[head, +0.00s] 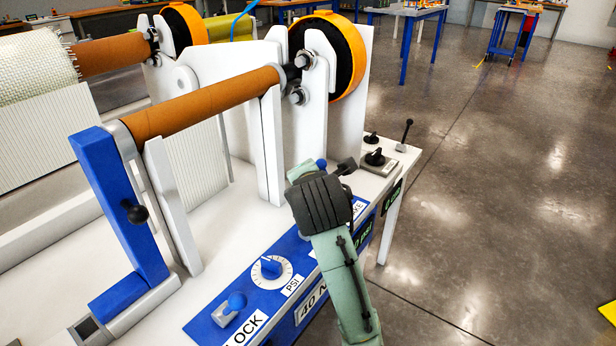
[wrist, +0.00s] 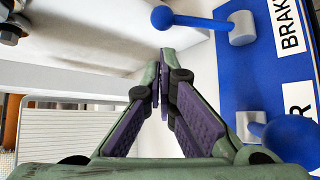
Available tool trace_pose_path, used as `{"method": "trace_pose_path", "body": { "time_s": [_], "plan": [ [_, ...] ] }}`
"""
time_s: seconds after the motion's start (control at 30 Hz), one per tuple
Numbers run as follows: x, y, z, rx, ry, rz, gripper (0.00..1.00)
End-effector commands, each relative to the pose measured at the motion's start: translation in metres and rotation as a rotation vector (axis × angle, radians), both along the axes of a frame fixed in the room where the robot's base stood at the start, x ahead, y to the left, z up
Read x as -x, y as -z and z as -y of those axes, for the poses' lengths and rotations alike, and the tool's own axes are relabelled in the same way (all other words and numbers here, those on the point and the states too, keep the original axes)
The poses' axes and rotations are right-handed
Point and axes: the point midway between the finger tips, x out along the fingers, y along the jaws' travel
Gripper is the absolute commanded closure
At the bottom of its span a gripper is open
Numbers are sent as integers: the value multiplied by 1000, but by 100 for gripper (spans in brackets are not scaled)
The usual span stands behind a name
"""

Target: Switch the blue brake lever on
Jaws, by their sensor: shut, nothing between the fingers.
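The blue brake lever (wrist: 195,20) is at the top of the wrist view. It has a round ball end at left and a grey pivot on the blue panel (wrist: 220,80), beside a partly cut-off label reading "BRAK". My gripper (wrist: 160,75) is shut and empty, its fingertips just below the lever's ball in the picture, with a visible gap. In the head view a blue ball (head: 321,163) shows just behind my gripper, which hides the rest of that lever and most of its label.
A second blue-ball lever (wrist: 288,138) is close to my gripper's right side in the wrist view. In the head view a blue dial (head: 270,268) and the LOCK lever (head: 236,301) are nearer. White upright plates (head: 268,150) and an orange-rimmed wheel (head: 352,50) stand beyond.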

Motion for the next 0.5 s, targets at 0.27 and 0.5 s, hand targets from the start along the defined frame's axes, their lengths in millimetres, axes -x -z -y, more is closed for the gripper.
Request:
{"method": "trace_pose_path", "body": {
  "time_s": [0.27, 0.5],
  "plan": [
    [-41, 21, -3, 0, 0, -4, 100],
    [-53, 27, -4, 0, 0, 0, 100]
  ]
}}
